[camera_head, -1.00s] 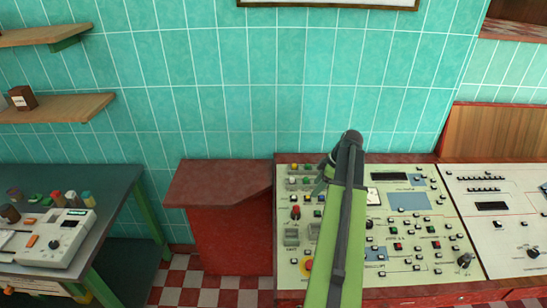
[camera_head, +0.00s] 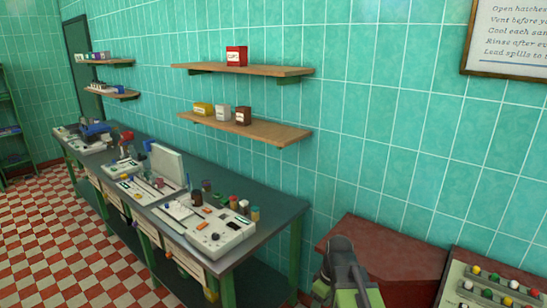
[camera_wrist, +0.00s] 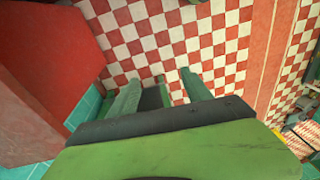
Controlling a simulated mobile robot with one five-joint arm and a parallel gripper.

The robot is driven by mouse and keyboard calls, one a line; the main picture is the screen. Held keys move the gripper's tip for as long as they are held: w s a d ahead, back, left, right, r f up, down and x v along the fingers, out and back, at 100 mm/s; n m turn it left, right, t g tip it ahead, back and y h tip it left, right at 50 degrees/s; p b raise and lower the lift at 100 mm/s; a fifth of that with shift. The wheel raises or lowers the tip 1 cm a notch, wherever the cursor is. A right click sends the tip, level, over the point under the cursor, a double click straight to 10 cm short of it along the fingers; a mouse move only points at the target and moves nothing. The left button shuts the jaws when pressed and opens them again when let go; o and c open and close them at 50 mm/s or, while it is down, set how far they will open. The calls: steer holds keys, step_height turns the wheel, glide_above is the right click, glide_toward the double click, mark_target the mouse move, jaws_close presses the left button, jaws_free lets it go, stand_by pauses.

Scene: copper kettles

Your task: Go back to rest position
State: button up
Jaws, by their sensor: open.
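My gripper (camera_wrist: 160,88) shows in the wrist view with its two green fingers spread apart over the red-and-white checkered floor. Nothing is between the fingers except floor and a dark part of my own. In the head view my green and dark grey arm rises from the bottom edge, in front of the red cabinet (camera_head: 395,250). The fingers cannot be made out in that view.
A dark workbench (camera_head: 275,207) with several devices and jars runs along the tiled wall. Shelves (camera_head: 240,72) with small boxes hang above it. A control panel (camera_head: 478,295) is at the lower right. Checkered floor (camera_head: 60,245) lies open at left.

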steer(key=s+m, duration=0.1)
steer(key=m, duration=0.2)
steer(key=s+d+m+h, duration=0.1)
steer(key=m, duration=0.2)
steer(key=s+m, duration=0.1)
steer(key=m, duration=0.2)
steer(key=shift+s+d+f, duration=0.1)
steer(key=shift+d+f, duration=0.05)
steer(key=shift+f, duration=0.05)
